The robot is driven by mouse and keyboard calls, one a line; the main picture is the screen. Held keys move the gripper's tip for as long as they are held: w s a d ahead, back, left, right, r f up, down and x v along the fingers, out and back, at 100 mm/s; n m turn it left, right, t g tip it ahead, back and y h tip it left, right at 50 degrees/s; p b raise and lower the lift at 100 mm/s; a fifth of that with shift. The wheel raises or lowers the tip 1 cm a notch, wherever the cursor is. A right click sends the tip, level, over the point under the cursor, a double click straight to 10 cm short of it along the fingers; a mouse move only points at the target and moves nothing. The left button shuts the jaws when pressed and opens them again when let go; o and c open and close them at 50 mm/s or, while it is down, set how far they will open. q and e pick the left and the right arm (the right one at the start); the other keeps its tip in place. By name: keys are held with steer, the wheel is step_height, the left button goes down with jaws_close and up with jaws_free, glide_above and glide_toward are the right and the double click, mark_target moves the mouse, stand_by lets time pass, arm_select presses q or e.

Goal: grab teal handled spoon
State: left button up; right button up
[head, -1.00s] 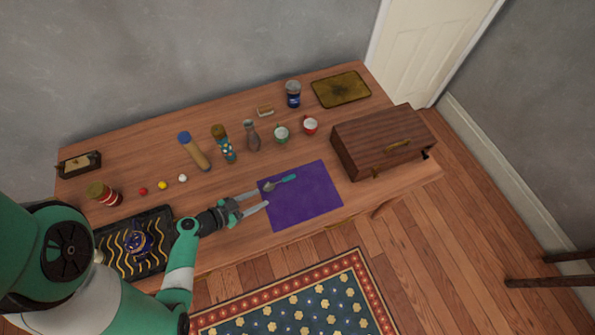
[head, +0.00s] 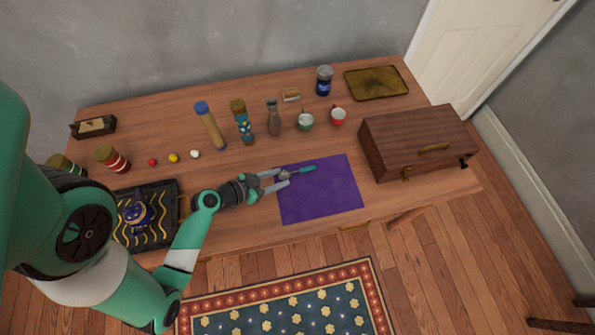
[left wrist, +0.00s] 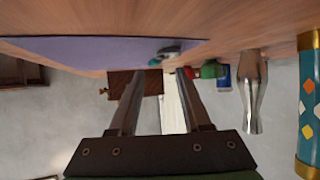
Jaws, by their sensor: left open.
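The teal handled spoon (head: 307,169) lies on the purple mat (head: 322,195), near its upper left part. Its metal bowl points left and its teal handle points right. My left gripper (head: 284,177) is open, with its two fingertips on either side of the spoon's bowl end as seen from above. In the left wrist view the scene is upside down, and the spoon (left wrist: 165,54) shows small beyond the open fingers (left wrist: 160,72). I cannot tell the exact height of the fingertips over the mat. My right gripper is not in view.
A wooden box (head: 415,141) stands right of the mat. A green cup (head: 305,122), a red cup (head: 338,116) and a vase (head: 273,118) stand behind it. A black tray (head: 165,225) with a blue teapot (head: 138,214) lies left, near my arm. The table right of the cups is partly clear.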

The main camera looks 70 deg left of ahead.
mark_target(296, 171)
arm_select(q)
steer(key=x, duration=0.5)
steer(key=shift+w+a+b, duration=0.15)
steer(key=shift+w+b, duration=0.25)
steer(key=shift+w, duration=0.05)
jaws_close()
